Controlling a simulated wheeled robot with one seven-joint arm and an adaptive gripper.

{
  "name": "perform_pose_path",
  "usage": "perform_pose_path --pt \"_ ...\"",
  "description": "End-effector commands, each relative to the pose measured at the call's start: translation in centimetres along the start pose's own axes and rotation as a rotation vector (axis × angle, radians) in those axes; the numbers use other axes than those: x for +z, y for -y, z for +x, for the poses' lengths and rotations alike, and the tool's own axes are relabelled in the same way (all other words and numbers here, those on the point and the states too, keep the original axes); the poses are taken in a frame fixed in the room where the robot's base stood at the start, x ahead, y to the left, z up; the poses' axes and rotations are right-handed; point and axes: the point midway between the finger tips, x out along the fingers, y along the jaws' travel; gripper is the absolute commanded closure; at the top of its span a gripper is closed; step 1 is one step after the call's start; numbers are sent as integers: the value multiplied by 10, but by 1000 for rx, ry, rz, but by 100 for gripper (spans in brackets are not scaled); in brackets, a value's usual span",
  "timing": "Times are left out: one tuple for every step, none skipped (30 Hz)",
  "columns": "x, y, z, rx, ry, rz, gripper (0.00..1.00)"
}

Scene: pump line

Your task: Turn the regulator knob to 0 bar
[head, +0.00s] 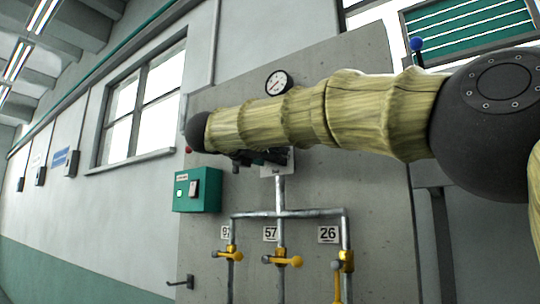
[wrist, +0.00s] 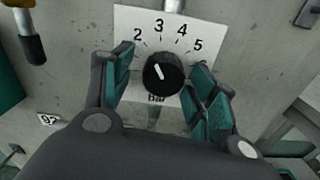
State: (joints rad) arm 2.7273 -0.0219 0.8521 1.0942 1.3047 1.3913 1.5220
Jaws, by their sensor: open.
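The regulator knob (wrist: 163,73) is round and black with a white pointer line, in the middle of the wrist view. It sits on a white scale plate (wrist: 185,24) with 2, 3, 4 and 5 readable and "Bar" below. The pointer leans up and left, roughly toward 2. No 0 or 1 is visible; my left finger covers the plate's left side. My gripper (wrist: 162,68) is open, one finger on each side of the knob, with a gap at least on the left. In the head view my gripper (head: 259,157) partly covers the plate (head: 281,168) and hides the knob.
A pressure gauge (head: 278,83) is on the grey panel above my arm. A green box (head: 197,190) is at the left. Below, pipes (head: 281,213) carry several yellow-handled valves (head: 281,259) with number labels. A blue-ball lever (head: 416,44) is at upper right.

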Motion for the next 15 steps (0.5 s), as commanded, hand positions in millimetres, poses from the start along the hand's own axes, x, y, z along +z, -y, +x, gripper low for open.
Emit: perform_pose_path --pt "1 0 0 0 1 1 42" --pt "1 0 -1 0 1 1 42" --pt "2 0 -1 0 1 1 42" --pt "1 0 -1 0 1 1 42" --pt "1 0 -1 0 1 1 44" --pt "1 0 -1 0 1 1 51" --pt "1 0 -1 0 1 1 56" --pt "1 0 -1 0 1 1 62" --pt "1 0 -1 0 1 1 69" --pt "1 0 -1 0 1 1 75" --pt "1 0 -1 0 1 1 80" --pt "1 0 -1 1 1 1 88" --pt "1 0 -1 1 1 1 88" --pt "1 0 -1 1 1 1 88" --pt "2 3 1 0 1 1 88"
